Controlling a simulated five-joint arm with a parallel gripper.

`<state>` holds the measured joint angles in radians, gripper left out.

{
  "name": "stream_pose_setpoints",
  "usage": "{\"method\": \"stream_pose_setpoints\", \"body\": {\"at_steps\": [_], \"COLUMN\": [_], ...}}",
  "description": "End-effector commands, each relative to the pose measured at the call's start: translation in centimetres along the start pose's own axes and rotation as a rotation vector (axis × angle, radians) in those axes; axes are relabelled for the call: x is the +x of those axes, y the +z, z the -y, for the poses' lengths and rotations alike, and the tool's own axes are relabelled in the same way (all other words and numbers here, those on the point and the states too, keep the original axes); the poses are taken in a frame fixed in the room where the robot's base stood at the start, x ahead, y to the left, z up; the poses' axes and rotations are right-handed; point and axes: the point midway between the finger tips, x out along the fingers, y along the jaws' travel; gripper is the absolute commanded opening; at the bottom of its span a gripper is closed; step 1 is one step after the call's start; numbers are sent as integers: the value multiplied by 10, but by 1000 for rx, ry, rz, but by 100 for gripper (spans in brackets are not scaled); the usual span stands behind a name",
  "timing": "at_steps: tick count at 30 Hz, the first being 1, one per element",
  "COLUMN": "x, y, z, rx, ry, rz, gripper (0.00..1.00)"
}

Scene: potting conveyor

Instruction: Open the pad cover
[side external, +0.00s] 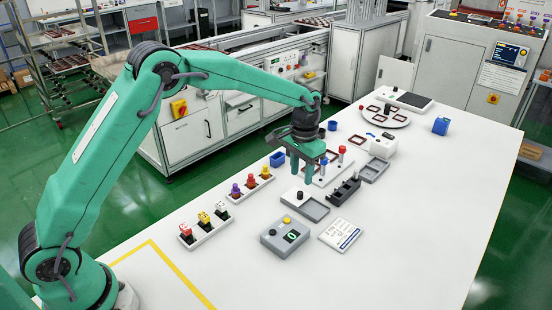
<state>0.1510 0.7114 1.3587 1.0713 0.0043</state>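No part is clearly marked as the pad cover. A pale upright panel (394,73) stands at the far end of the table, behind a white base with a dark flat pad (412,99); I cannot tell whether they are joined. Nearer, a shallow grey tray (314,208) lies beside a white plate with a dark knob (300,195). My gripper (301,173) points down above and behind this knob, its two green fingers apart with nothing visible between them. It hides part of the white plate behind it.
Racks with red, yellow and purple pieces (250,186) stand left of my gripper. A black slotted block (343,191) is close on the right.

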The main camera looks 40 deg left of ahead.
Motion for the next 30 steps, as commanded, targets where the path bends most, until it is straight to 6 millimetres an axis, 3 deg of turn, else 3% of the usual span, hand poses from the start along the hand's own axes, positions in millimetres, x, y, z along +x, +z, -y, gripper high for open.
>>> {"method": "stream_pose_setpoints", "body": {"at_steps": [15, 28, 30], "x": [58, 65, 65], "y": [1, 0, 0], "z": [0, 0, 0], "rx": [0, 0, 0], "ry": [0, 0, 0], "rz": [3, 0, 0], "gripper": [38, 38, 24]}}
